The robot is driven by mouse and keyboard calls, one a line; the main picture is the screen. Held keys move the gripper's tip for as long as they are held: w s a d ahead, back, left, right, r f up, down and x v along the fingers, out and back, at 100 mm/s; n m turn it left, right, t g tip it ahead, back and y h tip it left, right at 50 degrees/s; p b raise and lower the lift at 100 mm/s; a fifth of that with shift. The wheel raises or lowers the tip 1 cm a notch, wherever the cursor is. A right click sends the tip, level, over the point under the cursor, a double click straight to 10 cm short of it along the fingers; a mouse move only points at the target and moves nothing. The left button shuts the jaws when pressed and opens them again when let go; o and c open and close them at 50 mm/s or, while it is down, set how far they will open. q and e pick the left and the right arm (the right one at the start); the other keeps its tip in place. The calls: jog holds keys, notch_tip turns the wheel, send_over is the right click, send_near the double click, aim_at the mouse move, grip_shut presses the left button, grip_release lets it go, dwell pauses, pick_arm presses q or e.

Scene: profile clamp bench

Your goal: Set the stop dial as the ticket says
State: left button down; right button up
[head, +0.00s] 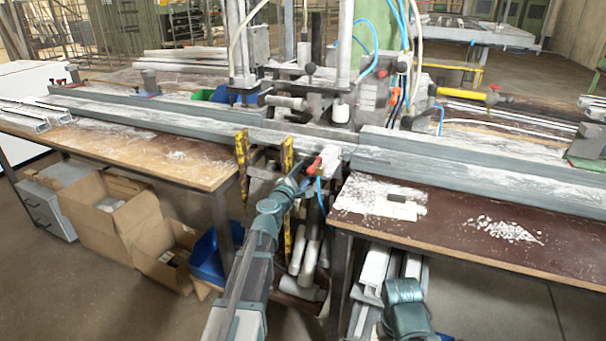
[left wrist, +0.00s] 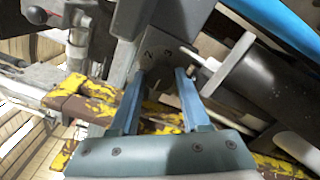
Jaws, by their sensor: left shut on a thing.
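My left gripper (head: 308,178) reaches the front of the clamp machine between the two benches. In the left wrist view, its two blue fingers (left wrist: 160,76) are closed on a small dark part at the grey dial plate (left wrist: 166,56). I take this part for the stop dial; the fingers mostly hide it. The marks 2 and 3 show on the plate just beyond the fingertips. The dial's setting cannot be read. I cannot make out the ticket in either view. My right gripper is not in view.
Yellow worn bars (head: 287,165) stand close left of my left gripper. A black cylinder (left wrist: 262,85) lies close right of the fingers. Long grey profiles (head: 480,172) run along both benches. A small dark block (head: 396,197) lies on a white patch on the right bench.

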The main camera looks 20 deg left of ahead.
pick_arm(q)
jog(key=m, duration=0.5)
jog(key=shift+m, duration=0.4)
jog(key=m, duration=0.5)
jog(key=shift+m, duration=0.3)
jog(key=shift+c, duration=1.9)
grip_release()
jog(key=s+a, duration=0.1)
jog(key=s, duration=1.2)
jog(key=shift+s, duration=0.4)
